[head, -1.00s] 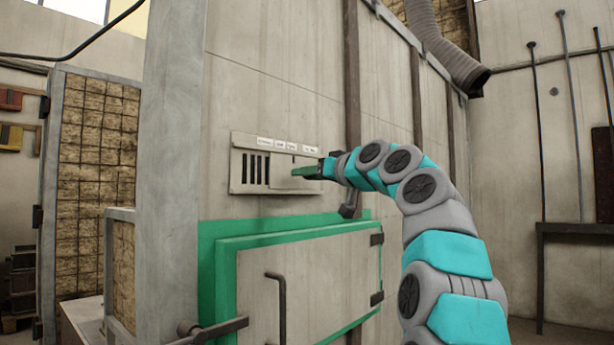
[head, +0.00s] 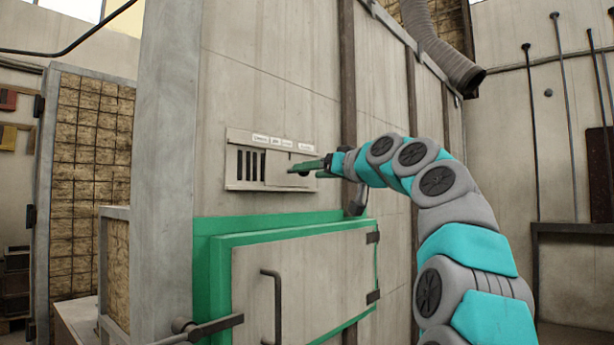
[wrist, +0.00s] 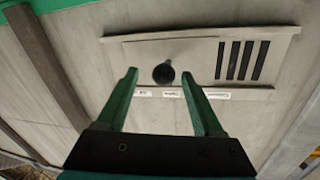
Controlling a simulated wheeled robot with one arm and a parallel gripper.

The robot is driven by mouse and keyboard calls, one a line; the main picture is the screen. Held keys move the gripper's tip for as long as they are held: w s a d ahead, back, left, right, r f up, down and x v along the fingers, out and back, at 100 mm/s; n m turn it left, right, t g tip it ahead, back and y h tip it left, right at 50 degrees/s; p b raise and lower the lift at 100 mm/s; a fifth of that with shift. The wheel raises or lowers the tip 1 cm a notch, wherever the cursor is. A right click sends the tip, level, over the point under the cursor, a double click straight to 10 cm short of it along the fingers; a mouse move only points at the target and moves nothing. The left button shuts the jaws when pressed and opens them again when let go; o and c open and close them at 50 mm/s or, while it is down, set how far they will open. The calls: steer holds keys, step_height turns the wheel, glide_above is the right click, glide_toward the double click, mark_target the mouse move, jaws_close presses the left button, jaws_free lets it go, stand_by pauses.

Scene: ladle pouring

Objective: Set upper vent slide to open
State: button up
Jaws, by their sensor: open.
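The upper vent (head: 231,160) is a pale metal panel on the furnace wall, with several dark vertical slots uncovered on its left. Its flat slide plate (head: 277,176) covers the right part. A round dark knob (wrist: 163,73) stands on the slide plate in the wrist view, where the panel appears turned over, with the slots (wrist: 240,60) at right. My gripper (head: 290,167) has green fingers and is at the right part of the vent. In the wrist view my gripper (wrist: 159,75) is open, the knob showing between its fingertips. Whether they touch it cannot be told.
Small white labels (head: 280,141) line the vent's top edge; their text is unreadable. Below is a green-framed furnace door (head: 255,285) with a dark handle (head: 277,300). A dark vertical wall bar (head: 347,80) stands right of the vent.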

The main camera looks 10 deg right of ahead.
steer(key=shift+b+v, duration=0.4)
steer(key=shift+v, duration=1.9)
